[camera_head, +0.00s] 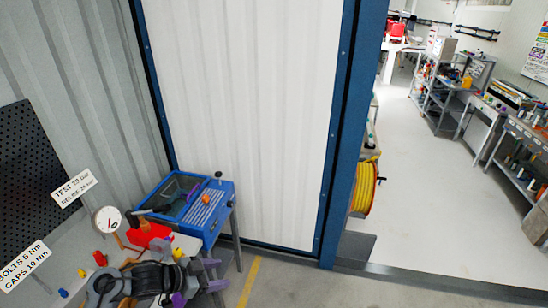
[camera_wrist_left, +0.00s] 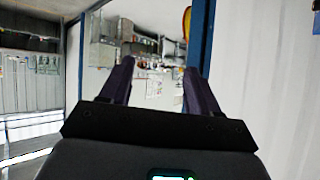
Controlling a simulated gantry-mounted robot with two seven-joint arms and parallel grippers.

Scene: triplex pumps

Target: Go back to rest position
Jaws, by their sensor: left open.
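My left gripper (camera_head: 216,274) is at the lower left of the head view, at the end of my dark grey arm. Its two purple fingers point right and stand apart with nothing between them. In the left wrist view the fingers (camera_wrist_left: 158,68) are also spread and empty, with shelving far beyond them. My right gripper is in neither view.
Near my left arm are a red object (camera_head: 148,233), a white round gauge (camera_head: 108,219) and a blue cabinet (camera_head: 204,212) on a stand. A yellow hose reel (camera_head: 366,187) hangs beyond the blue door frame.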

